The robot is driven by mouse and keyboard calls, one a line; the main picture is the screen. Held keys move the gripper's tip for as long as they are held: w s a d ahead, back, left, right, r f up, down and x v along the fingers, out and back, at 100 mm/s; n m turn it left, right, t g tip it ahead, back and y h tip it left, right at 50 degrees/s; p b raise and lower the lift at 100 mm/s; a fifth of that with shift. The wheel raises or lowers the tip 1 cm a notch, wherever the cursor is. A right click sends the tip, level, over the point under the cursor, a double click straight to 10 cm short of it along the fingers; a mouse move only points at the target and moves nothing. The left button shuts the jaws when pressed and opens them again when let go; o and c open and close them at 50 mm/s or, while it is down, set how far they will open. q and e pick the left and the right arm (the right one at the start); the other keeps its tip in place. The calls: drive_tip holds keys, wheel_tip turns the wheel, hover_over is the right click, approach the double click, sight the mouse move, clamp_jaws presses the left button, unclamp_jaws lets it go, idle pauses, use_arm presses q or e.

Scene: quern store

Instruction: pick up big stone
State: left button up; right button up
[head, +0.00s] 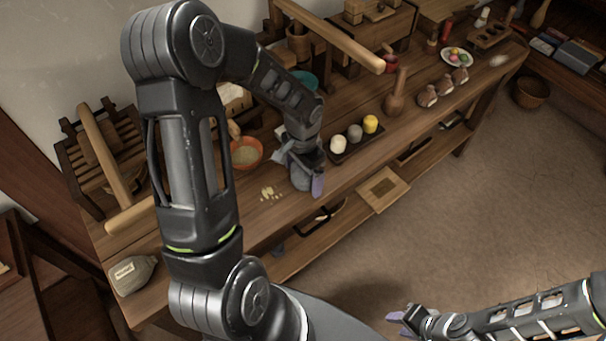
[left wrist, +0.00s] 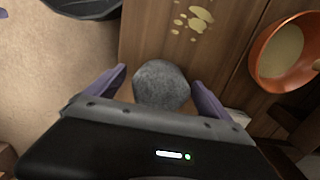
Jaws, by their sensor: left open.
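The big stone is a grey, rough, rounded lump (left wrist: 162,86) in the left wrist view, over the wooden bench top (left wrist: 150,28). My left gripper (left wrist: 158,76) is open, with one purple finger on each side of the stone. A gap shows between the stone and each finger. The stone's near edge is hidden by the gripper body. In the head view the left gripper (head: 306,184) is low over the bench near its front edge, and a grey part of the stone (head: 299,177) seems to show beside the purple finger. My right gripper (head: 404,320) is away from the bench at lower right.
An orange bowl of meal (head: 246,153) stands left of the left gripper, near scattered pale flakes (head: 270,193). A dark tray (head: 368,140) with white, grey and yellow pieces lies to the right. A labelled sack (head: 132,274) sits at the bench's left end. Open floor lies right of the bench.

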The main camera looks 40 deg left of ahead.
use_arm(q)
drive_tip(key=shift+c, duration=0.5)
clamp_jaws()
idle(0.5)
